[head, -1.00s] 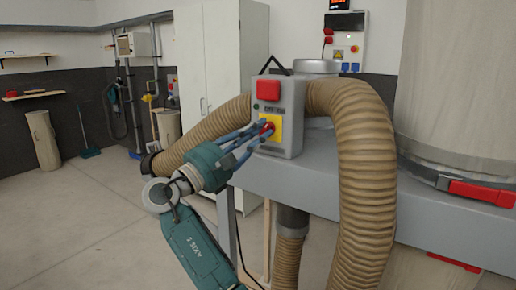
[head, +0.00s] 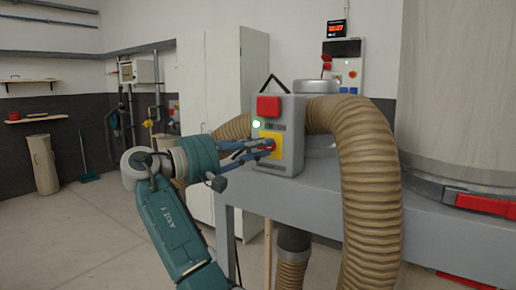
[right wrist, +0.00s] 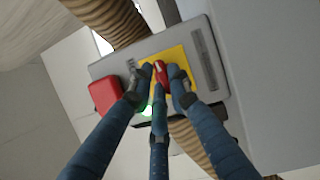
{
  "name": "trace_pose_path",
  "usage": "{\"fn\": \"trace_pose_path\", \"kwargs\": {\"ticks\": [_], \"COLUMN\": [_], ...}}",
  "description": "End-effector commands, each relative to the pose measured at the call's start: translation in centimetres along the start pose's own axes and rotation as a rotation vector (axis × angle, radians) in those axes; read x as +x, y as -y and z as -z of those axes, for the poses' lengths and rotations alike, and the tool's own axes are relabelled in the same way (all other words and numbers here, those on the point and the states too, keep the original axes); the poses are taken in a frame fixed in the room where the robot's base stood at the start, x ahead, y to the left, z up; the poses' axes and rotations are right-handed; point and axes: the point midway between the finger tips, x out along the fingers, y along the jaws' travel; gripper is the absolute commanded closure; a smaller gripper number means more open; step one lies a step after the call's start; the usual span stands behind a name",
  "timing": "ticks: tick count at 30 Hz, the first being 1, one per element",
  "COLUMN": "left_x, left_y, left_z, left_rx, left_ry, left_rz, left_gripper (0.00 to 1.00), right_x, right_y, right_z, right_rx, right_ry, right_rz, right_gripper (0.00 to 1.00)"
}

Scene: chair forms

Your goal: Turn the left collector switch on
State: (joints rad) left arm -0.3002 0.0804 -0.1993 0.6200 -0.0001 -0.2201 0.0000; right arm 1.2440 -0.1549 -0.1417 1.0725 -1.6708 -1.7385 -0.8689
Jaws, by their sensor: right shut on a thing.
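The grey switch box (head: 291,133) stands on the grey bench, with a red block (head: 268,106) at its top and a yellow plate (head: 276,140) below. A green light (head: 256,125) glows on its left side; its glow also shows in the right wrist view (right wrist: 147,110). My right gripper (head: 267,149) reaches in from the left, its blue fingers at the plate. In the right wrist view my right gripper (right wrist: 162,84) is shut on the red knob (right wrist: 161,70), which is partly hidden between the fingertips. My left gripper is not in view.
A thick ribbed hose (head: 365,180) arches down at the right of the box; another part passes behind it at the left. The grey bench (head: 330,185) runs to the right under a large pale collector bag (head: 455,90). Open floor lies at the left.

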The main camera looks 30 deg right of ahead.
Motion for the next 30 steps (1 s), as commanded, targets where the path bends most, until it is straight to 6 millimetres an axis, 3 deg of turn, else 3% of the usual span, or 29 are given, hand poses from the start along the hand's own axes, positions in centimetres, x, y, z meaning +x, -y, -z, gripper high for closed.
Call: {"fn": "trace_pose_path", "kwargs": {"ticks": [9, 24, 25, 27, 30], "left_x": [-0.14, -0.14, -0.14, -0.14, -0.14], "left_y": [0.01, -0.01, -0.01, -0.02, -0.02], "left_z": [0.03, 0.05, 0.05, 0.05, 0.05], "left_rx": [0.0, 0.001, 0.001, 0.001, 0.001], "left_ry": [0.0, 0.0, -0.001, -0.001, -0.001], "left_rz": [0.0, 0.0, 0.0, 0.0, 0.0], "left_gripper": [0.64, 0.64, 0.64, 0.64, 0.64], "right_x": [0.03, 0.02, 0.02, 0.02, 0.02], "right_y": [-0.11, -0.02, -0.02, -0.02, -0.01], "right_z": [-0.06, -0.05, -0.05, -0.05, -0.05], "right_rx": [0.101, 0.116, 0.116, 0.116, 0.115], "right_ry": [-0.001, -0.001, -0.001, -0.001, -0.001], "right_rz": [0.041, 0.049, 0.049, 0.049, 0.048], "right_gripper": [1.0, 1.0, 0.81, 0.67, 0.64]}}
